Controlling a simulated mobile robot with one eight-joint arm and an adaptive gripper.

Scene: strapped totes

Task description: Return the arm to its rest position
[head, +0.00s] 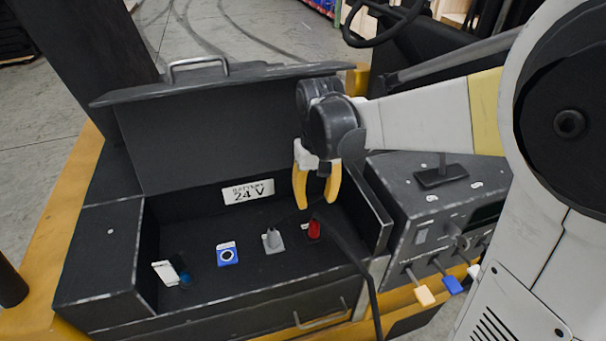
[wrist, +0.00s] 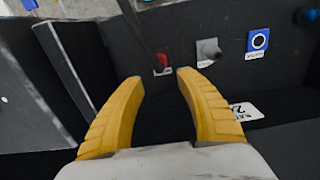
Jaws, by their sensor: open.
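My gripper (head: 316,194) has two yellow fingers and hangs pointing down over the right part of an open black battery box (head: 98,257). Its fingers are apart with nothing between them. In the wrist view my gripper (wrist: 158,78) also shows open and empty. A red connector (head: 314,230) stands in the box just below the fingertips, apart from them; it also shows in the wrist view (wrist: 162,62). My white and yellow arm (head: 432,122) reaches in from the right.
A grey connector (head: 273,241), a blue square part (head: 227,254) and a white tag (head: 165,272) sit in the box. Its lid (head: 220,84) is raised behind. A black cable (head: 362,262) runs over the front edge. A control panel with levers (head: 425,295) is at right.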

